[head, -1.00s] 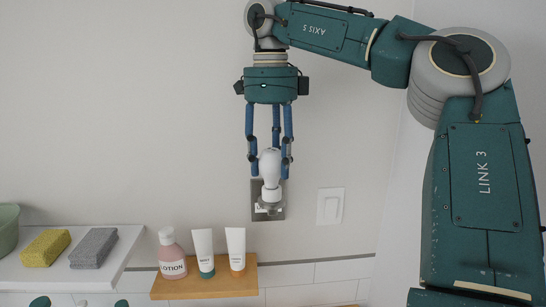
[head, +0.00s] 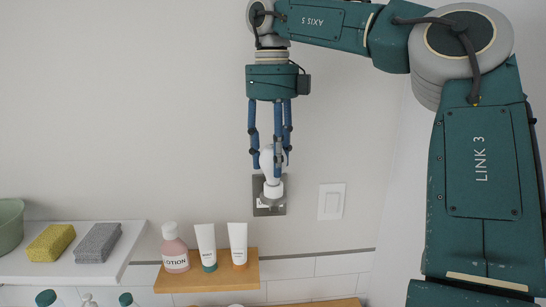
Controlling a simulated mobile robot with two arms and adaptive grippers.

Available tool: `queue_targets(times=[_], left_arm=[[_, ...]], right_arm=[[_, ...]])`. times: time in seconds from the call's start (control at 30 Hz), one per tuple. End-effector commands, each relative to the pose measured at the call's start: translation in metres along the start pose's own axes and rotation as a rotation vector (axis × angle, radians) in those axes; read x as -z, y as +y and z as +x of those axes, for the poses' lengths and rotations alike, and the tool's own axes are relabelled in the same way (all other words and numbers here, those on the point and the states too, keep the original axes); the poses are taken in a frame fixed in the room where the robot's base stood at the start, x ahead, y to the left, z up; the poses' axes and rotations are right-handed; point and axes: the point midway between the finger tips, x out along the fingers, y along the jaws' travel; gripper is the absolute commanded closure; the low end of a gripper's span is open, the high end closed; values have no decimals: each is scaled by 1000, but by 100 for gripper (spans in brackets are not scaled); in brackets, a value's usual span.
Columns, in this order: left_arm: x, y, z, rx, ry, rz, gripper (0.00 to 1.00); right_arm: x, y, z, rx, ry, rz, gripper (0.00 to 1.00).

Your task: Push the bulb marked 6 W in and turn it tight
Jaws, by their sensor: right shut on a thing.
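The white bulb (head: 267,162) stands upright, base down, in a white socket (head: 272,190) on a metal wall plate (head: 259,207). My right gripper (head: 270,165) comes from above with its blue fingers around the bulb, shut on it. A finger covers part of the bulb. No 6 W marking is legible at this size. My left gripper is not in view.
A wooden shelf (head: 215,279) below holds a pink lotion bottle (head: 174,251) and two white tubes (head: 206,243). A white shelf (head: 132,235) at left holds a yellow sponge (head: 50,243), a grey sponge (head: 97,243) and a green bowl (head: 9,225). A white wall switch (head: 331,202) is right of the plate.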

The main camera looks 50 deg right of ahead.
Motion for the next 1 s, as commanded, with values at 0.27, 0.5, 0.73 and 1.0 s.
queue_targets(times=[0.27,0.5,0.73,1.0], left_arm=[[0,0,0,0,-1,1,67],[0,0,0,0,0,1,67],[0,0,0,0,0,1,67],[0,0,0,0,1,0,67]], right_arm=[[0,0,2,-2,4,28,94],[1,-1,3,-9,2,301,94],[1,-1,3,-11,2,335,94],[1,-3,4,-10,3,333,94]])
